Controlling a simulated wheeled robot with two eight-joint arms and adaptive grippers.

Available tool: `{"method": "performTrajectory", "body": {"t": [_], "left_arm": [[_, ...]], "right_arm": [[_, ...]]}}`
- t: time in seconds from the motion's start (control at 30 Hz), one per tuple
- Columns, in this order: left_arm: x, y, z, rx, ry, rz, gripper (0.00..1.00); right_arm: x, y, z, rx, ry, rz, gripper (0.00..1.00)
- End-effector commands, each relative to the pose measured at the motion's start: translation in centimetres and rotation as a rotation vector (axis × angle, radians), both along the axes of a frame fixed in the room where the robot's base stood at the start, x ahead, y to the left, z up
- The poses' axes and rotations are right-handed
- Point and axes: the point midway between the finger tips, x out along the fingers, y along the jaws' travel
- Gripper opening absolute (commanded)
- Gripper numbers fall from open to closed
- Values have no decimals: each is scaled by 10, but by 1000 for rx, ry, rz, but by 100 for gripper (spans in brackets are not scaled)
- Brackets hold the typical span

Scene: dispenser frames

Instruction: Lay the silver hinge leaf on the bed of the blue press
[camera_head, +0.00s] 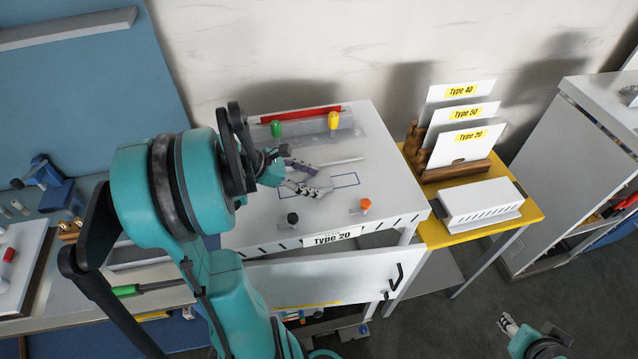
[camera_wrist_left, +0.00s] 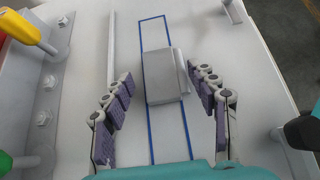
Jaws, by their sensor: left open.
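The silver hinge leaf (camera_wrist_left: 162,76) is a flat grey plate with a raised rolled edge on its right. In the left wrist view it lies on the white dispenser top, across a blue outlined strip. My left gripper (camera_head: 318,180) is open above that top, its purple-padded fingers on either side of the leaf's near end, with visible gaps. In the head view the leaf is hard to make out among the fingers. A blue press (camera_head: 50,186) stands on the left bench; its bed is not clear. My right gripper (camera_head: 508,325) is at the lower right, far from both.
Green (camera_head: 276,128) and yellow (camera_head: 333,120) knobs stand at the back of the dispenser top. Black (camera_head: 292,218) and orange (camera_head: 365,204) knobs stand at its front. A yellow table (camera_head: 436,236) with a card rack is right of it. My left arm covers part of the bench.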

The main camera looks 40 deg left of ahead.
Motion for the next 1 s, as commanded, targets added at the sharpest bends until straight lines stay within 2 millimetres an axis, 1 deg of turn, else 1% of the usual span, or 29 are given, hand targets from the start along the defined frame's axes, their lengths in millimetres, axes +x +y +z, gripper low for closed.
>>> {"method": "performTrajectory", "body": {"t": [0.03,0.23,0.33,0.37,0.57,0.67,0.77,0.93,0.97,1.0], "left_arm": [[0,0,0,0,0,0,56],[0,0,0,0,0,0,3],[0,0,0,0,0,0,2],[0,0,0,0,0,0,0],[0,0,1,0,0,0,0],[0,0,5,0,0,0,0],[-1,0,14,0,0,0,0],[-1,0,41,0,0,0,0],[1,-2,46,0,0,-3,0],[7,-9,48,1,0,-6,0]], "right_arm": [[0,0,0,0,0,0,40],[0,0,0,0,0,0,40],[0,0,0,0,0,0,40],[0,0,0,0,0,0,40],[0,0,0,0,0,0,40],[0,0,1,0,0,0,40],[0,0,3,0,0,0,40],[0,0,7,0,0,0,40],[0,0,7,0,0,0,40],[0,0,7,0,0,0,40]]}}
